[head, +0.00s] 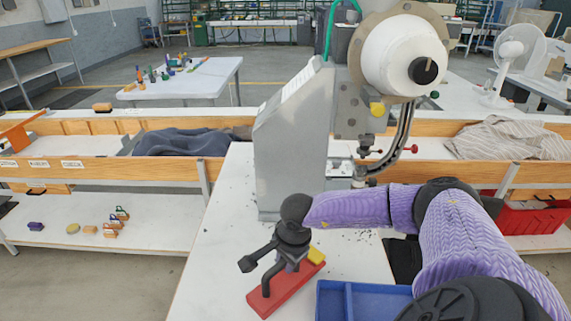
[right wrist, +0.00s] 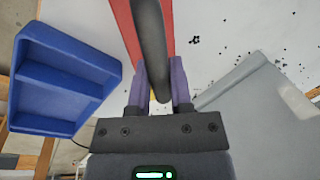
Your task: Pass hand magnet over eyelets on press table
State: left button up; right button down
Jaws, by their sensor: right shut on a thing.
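The hand magnet is a red bar (head: 283,290) with a black loop handle (right wrist: 150,45) and a yellow part (head: 317,256) at one end. It is at the press table (head: 215,270), in front of the press. My right gripper (head: 285,262) is shut on the handle, with its purple fingers on both sides of it in the right wrist view (right wrist: 160,88). I cannot tell whether the bar touches the table. Eyelets show as small dark specks (right wrist: 195,40) scattered on the white top; a few also lie near the press base in the head view. My left gripper is not in view.
The grey eyelet press (head: 292,140) stands just behind the magnet. A blue divided tray (head: 347,300) sits at the table's front, right of the magnet; it also shows in the right wrist view (right wrist: 65,75). Wooden-edged benches with cloths flank the table.

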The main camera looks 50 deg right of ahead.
jog(key=w+d+b, duration=0.5)
jog(key=w+b, duration=0.1)
jog(key=shift+d, duration=0.4)
notch_tip(320, 180, up, 7)
jog(key=p, duration=0.5)
dwell(0.8)
